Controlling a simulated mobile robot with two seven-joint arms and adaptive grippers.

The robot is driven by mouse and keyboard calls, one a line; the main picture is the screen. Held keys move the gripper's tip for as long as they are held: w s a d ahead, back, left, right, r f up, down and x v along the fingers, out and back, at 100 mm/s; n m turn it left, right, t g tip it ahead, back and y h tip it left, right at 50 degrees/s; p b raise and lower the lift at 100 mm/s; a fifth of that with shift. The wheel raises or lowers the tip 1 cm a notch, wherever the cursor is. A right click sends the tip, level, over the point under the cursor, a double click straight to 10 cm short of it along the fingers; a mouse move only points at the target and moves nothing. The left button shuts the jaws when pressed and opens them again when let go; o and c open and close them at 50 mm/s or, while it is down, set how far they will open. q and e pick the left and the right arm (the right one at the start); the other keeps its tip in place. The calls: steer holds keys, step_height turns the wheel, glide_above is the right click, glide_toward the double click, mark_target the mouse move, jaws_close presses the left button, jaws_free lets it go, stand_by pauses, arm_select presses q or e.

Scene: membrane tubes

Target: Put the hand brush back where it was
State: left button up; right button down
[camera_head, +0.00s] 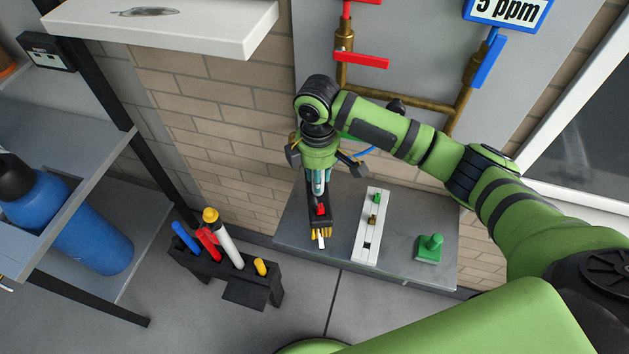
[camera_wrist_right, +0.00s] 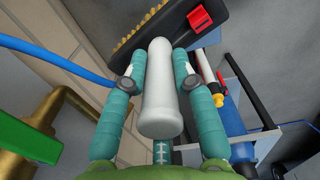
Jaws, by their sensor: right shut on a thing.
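The hand brush has a pale handle (camera_wrist_right: 155,90), a dark head with yellow bristles and a red part. My right gripper (camera_head: 318,185) is shut on this handle; in the right wrist view its teal fingers (camera_wrist_right: 158,80) lie along both sides of it. The brush head (camera_wrist_right: 150,30) shows beyond the fingers. In the head view the brush (camera_head: 321,210) hangs below the gripper with its bristles toward the front, over the grey bench (camera_head: 290,240). I cannot tell whether it touches the bench. My left gripper is not in view.
A dark rack (camera_head: 255,285) with several coloured handles stands on the floor left of the bench. A white strip (camera_head: 368,240) with small fittings and a green block (camera_head: 430,248) sit on the bench. Brass pipes (camera_head: 345,75) run behind my arm. A shelf with a blue cylinder (camera_head: 85,235) is at left.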

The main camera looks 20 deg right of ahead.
steer(key=shift+w+a+f, duration=0.15)
steer(key=shift+w+a, duration=0.15)
steer(key=shift+w, duration=0.25)
steer(key=shift+f, duration=0.2)
step_height(320, 180, down, 3)
steer(key=shift+p, duration=0.75)
steer(key=shift+f, duration=0.4)
steer(key=c, duration=1)
jaws_free()
steer(key=shift+s, duration=0.1)
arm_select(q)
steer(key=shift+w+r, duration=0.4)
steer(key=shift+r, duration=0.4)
